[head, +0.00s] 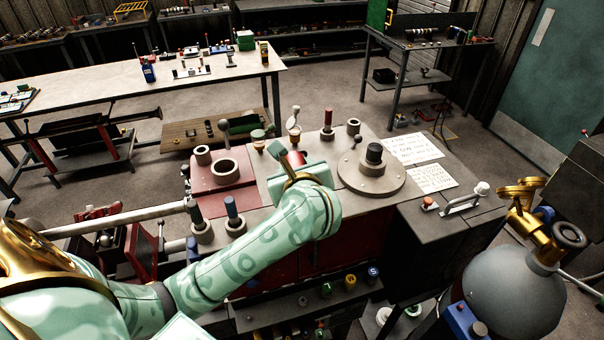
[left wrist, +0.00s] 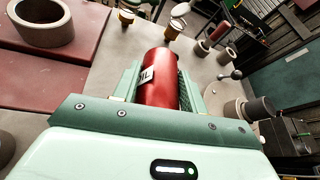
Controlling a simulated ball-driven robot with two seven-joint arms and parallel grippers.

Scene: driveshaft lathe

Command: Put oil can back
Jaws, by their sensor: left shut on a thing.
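The oil can (left wrist: 160,82) is a red cylinder with a white label, part of whose lettering shows, in the left wrist view. My left gripper (left wrist: 158,92) is shut on it, with one pale green finger on each side. In the head view the left gripper (head: 296,168) is over the grey bench top (head: 330,150), and the arm hides most of the can. I cannot tell whether the can touches the top. My right gripper is not in view.
A red block with a ring (head: 225,171) stands left of the gripper. A round plate with a dark knob (head: 371,178) lies to its right, near paper sheets (head: 412,148). Small upright parts, one a red-topped post (head: 328,122), stand behind. A long worktable (head: 110,86) is farther back.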

